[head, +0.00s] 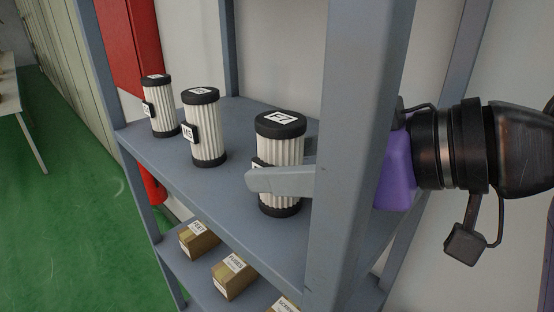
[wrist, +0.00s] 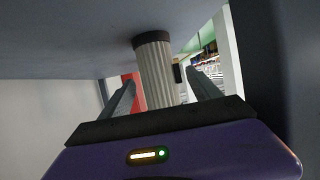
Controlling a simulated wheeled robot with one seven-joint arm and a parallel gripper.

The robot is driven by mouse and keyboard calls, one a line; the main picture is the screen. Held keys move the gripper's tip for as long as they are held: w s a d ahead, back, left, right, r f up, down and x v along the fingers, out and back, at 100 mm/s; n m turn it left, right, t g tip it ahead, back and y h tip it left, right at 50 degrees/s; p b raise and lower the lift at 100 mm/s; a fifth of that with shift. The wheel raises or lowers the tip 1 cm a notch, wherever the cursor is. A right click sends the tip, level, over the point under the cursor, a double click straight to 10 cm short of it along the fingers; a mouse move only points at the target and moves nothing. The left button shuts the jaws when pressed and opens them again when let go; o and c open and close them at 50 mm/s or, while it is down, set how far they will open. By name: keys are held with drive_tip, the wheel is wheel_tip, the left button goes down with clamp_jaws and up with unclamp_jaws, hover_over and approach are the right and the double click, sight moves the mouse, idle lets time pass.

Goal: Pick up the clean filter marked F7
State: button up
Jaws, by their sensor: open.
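The filter marked F7 (head: 280,150) stands upright on the shelf, white and pleated with black end caps and its label on top. My gripper (head: 282,172) reaches in from the right past the shelf post. One light grey finger crosses in front of the filter's lower half; the other is mostly hidden behind it. In the wrist view the filter (wrist: 155,72) stands between the two open, dark-looking fingers (wrist: 160,92), with gaps visible beside it. The filter marked M5 (head: 204,128) and another filter (head: 159,106), its label unclear, stand to the left.
The grey shelf (head: 170,165) carries the filters. Its front post (head: 352,130) stands close to my gripper's purple body. Several labelled boxes (head: 234,277) lie on the lower shelf. A red cabinet (head: 130,50) is behind. Green floor is clear at left.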

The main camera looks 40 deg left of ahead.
sight(263, 165)
drive_tip(key=x, duration=0.5)
drive_tip(key=shift+f+p, duration=0.25)
drive_tip(key=shift+p, duration=0.15)
drive_tip(key=shift+c, duration=0.4)
drive_tip(key=c, duration=1.5)
